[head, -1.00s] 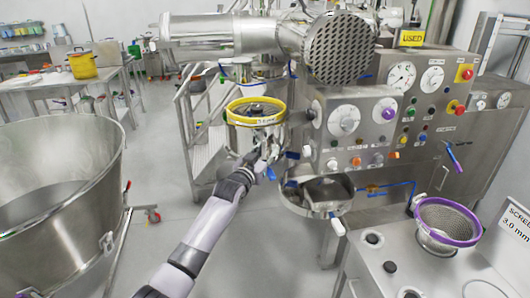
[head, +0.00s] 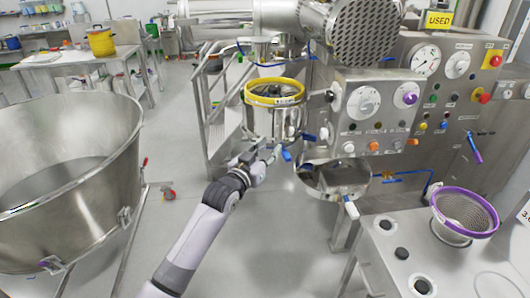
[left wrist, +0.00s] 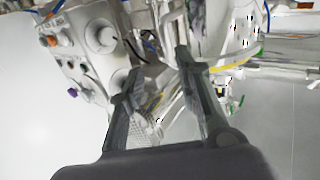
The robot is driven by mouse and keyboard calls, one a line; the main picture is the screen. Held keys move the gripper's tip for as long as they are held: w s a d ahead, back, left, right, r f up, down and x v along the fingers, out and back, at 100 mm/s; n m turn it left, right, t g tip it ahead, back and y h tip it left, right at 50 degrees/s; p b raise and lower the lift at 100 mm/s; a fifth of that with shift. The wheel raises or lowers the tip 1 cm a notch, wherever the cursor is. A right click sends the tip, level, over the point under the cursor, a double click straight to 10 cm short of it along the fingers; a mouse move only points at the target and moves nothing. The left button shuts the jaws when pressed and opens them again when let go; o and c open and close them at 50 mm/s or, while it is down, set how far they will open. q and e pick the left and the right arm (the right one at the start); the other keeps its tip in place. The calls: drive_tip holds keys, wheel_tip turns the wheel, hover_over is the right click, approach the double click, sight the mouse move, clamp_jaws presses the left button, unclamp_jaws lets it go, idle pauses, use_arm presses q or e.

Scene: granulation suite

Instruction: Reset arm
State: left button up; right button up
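My left arm comes up from the bottom of the head view. Its gripper (head: 264,160) is in front of and below the yellow-ringed steel vessel (head: 271,121). In the left wrist view the two fingers (left wrist: 160,64) stand apart with nothing held between them. Whether the fingers touch the vessel is hard to tell in the head view; a blue-tipped handle (head: 286,154) is close to the fingertips. My right gripper is not in view.
A large steel bowl (head: 60,150) stands at the left. The machine's control panel (head: 372,112) is to the right of the arm. A purple-rimmed screen (head: 465,213) rests on a steel bench at the lower right. Grey floor (head: 270,240) is open beside the arm.

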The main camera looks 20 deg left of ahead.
use_arm(q)
drive_tip(key=shift+s, duration=0.85)
drive_tip(key=s+f+g, duration=0.2)
drive_tip(key=f, duration=1)
drive_tip(key=s+f+g, duration=0.2)
drive_tip(key=f+g, duration=0.1)
drive_tip(key=f, duration=1)
drive_tip(key=s+f+g+y+b, duration=0.1)
drive_tip(key=s+f+g, duration=0.1)
drive_tip(key=s+f, duration=0.7)
drive_tip(key=s+f+g, duration=0.2)
drive_tip(key=s+f, duration=0.3)
drive_tip(key=f, duration=0.8)
drive_tip(key=s+d+f+g, duration=0.1)
drive_tip(key=s+f, duration=0.5)
drive_tip(key=s, duration=0.7)
drive_tip(key=s+d+f+g, duration=0.1)
drive_tip(key=s+f+g, duration=0.3)
drive_tip(key=s, duration=1)
drive_tip(key=s+d+f+m+g+b, duration=0.1)
drive_tip(key=s+f+g, duration=0.2)
drive_tip(key=s+f, duration=0.7)
drive_tip(key=s, duration=0.3)
drive_tip(key=shift+s+d+y, duration=0.25)
drive_tip(key=shift+s+y, duration=0.05)
drive_tip(key=shift+s, duration=0.1)
drive_tip(key=shift+o, duration=0.3)
